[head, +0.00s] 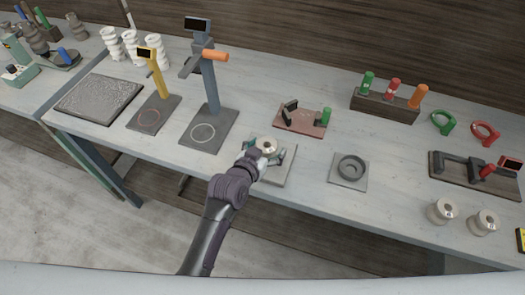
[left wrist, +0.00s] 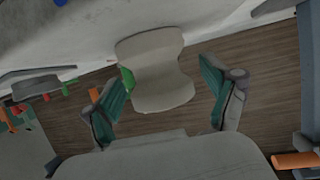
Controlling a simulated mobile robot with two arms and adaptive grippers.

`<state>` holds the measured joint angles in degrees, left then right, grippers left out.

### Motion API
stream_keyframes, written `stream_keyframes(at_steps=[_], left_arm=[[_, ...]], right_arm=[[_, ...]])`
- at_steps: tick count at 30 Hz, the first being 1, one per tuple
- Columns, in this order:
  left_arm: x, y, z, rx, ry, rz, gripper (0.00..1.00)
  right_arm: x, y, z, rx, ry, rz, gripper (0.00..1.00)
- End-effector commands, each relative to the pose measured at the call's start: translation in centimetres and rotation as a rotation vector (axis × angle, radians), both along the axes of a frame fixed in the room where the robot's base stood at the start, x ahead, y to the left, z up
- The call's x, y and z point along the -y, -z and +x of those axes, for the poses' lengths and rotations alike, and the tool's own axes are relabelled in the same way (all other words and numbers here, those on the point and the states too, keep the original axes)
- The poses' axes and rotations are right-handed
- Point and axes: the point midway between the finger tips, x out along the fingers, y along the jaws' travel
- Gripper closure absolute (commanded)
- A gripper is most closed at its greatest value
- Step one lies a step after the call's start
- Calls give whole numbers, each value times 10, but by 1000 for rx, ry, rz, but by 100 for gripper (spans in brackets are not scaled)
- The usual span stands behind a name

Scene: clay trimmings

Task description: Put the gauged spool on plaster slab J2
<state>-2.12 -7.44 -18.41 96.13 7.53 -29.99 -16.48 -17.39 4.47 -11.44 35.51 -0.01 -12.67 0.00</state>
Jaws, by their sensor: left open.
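A pale spool (head: 266,146) with a dark centre hole is over a grey square slab (head: 281,172) near the table's front middle. My left gripper (head: 265,151) is open, with its fingers on either side of this spool. In the left wrist view the spool (left wrist: 155,70) stands between the open green-padded fingers (left wrist: 165,95), with a clear gap to the right finger; contact on the left side is unclear. I cannot read which slab is J2. Two similar spools, the left one (head: 441,211) and the right one (head: 483,222), stand at the right. My right gripper is not in view.
A slab with a dark ring (head: 349,183) lies to the right. Behind are a grey gauge stand (head: 211,85), a yellow stand (head: 158,75), a reddish fixture (head: 292,122) and a block with coloured handles (head: 384,106). Bare table separates the two slabs.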

Motion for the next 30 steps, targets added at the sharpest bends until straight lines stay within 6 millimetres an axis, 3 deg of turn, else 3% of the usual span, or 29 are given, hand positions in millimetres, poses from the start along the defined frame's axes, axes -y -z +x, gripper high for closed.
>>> stream_keyframes(at_steps=[5, 18, 30], left_arm=[[-8, -8, -17, 1, -1, 0, 14], [-42, -41, -89, -1, 0, 0, 14], [-48, -48, -100, 0, 0, 0, 14]], right_arm=[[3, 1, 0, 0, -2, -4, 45], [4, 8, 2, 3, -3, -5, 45], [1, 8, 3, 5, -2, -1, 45]])
